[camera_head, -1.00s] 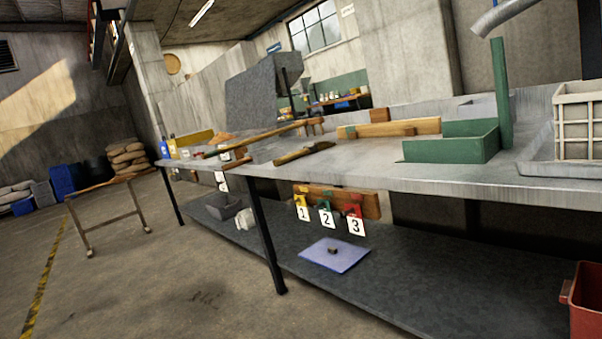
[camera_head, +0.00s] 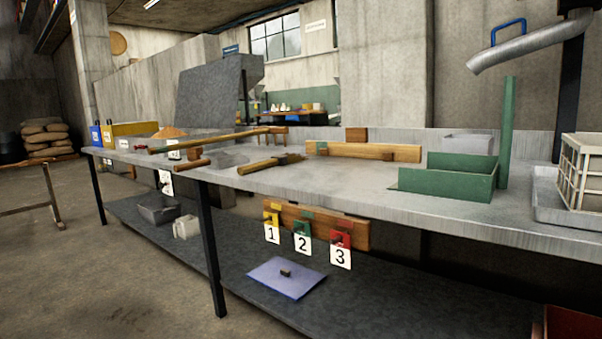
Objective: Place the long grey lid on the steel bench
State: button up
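The steel bench (camera_head: 350,186) runs across the view from the left to the right edge. It has a grey metal top and a dark lower shelf (camera_head: 350,310). A large tilted grey slab (camera_head: 212,98) stands beyond the bench at back left; I cannot tell whether it is the long grey lid. A pale blue square plate with a small dark knob (camera_head: 300,284) lies on the lower shelf. My gripper is out of the view, so I cannot see whether it holds anything.
A green open box (camera_head: 450,182) and a green post (camera_head: 507,130) stand on the bench at right. A cream crate (camera_head: 585,172) sits at the far right. Wooden tools (camera_head: 262,166) lie at the left. The bench top between tools and green box is bare.

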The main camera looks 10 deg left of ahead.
aim_at(347, 172)
jog(key=u, duration=0.45)
jog(key=i, duration=2.35)
jog(key=z, duration=0.45)
jog(key=i, duration=0.5)
jog(key=u, duration=0.05)
